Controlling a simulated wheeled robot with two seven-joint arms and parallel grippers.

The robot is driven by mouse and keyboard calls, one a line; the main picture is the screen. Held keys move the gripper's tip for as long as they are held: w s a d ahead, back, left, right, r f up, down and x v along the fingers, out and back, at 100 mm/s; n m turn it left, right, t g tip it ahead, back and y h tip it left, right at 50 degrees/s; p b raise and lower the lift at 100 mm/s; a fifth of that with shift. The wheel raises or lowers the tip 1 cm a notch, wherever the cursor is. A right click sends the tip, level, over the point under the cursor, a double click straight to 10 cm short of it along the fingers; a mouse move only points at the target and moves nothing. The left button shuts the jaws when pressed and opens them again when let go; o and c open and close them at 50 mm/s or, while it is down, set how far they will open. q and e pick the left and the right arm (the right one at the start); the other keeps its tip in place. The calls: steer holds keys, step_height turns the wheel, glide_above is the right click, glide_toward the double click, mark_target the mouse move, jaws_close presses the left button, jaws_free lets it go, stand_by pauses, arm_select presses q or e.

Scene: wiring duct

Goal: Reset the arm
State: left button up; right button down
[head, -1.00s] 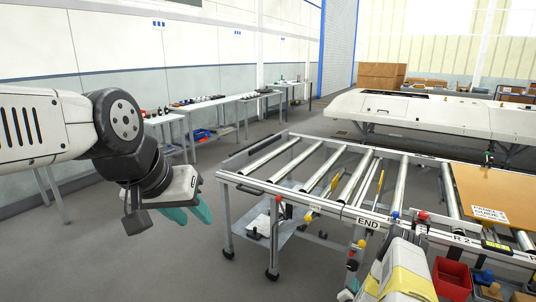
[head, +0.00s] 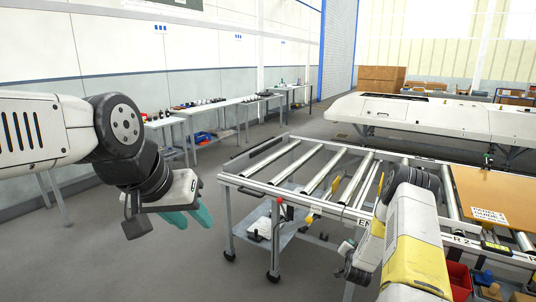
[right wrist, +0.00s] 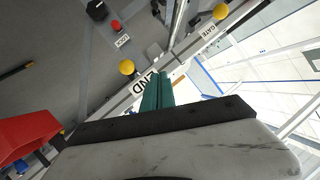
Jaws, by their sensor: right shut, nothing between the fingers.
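My left gripper (head: 190,217), with teal fingers, hangs at the left in the head view, over the floor and apart from the conveyor. Its two fingers show side by side, and the gap between them is hard to judge. My right arm rises at the lower right in the head view, in front of the conveyor's edge; its fingers do not show clearly there. In the right wrist view my right gripper (right wrist: 157,92) has its teal fingers together with nothing between them, pointing towards the conveyor rail with the END label (right wrist: 144,84).
The roller conveyor (head: 262,190) stands in front, with a brown panel (head: 485,190) on its right part. A red bin (head: 458,279) is at the lower right, close to my right arm. Benches (head: 225,103) line the left wall. The floor beneath my left gripper is clear.

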steer(key=w+a+r+n+g+y, duration=0.1)
steer(key=a+r, duration=0.2)
steer(key=r, duration=0.6)
steer(key=a+r+n+y, duration=0.1)
steer(key=a+r+n, duration=0.1)
steer(key=r, duration=0.8)
steer(key=s+a+r+n+g+y, duration=0.1)
steer(key=s+a+r, duration=0.25)
steer(key=r, duration=0.35)
steer(key=s+a+r+n+g+y, duration=0.1)
steer(key=s+a+r, duration=0.2)
steer(key=s+r, duration=0.3)
steer(key=s+a+r+n+g, duration=0.1)
steer(key=s+a+r, duration=0.2)
steer(key=s+r, duration=0.3)
steer(key=s+a+r+n+g, duration=0.1)
steer(key=s+a+r, duration=0.15)
steer(key=s, duration=0.65)
steer(key=s+a+r+n+g+y, duration=0.1)
steer(key=s+a+n+g, duration=0.1)
steer(key=s, duration=1.5)
steer(key=shift+a+r+y, duration=0.2)
steer(key=shift+a+y, duration=0.05)
steer(key=shift+y, duration=0.05)
steer(key=shift+s+d, duration=0.1)
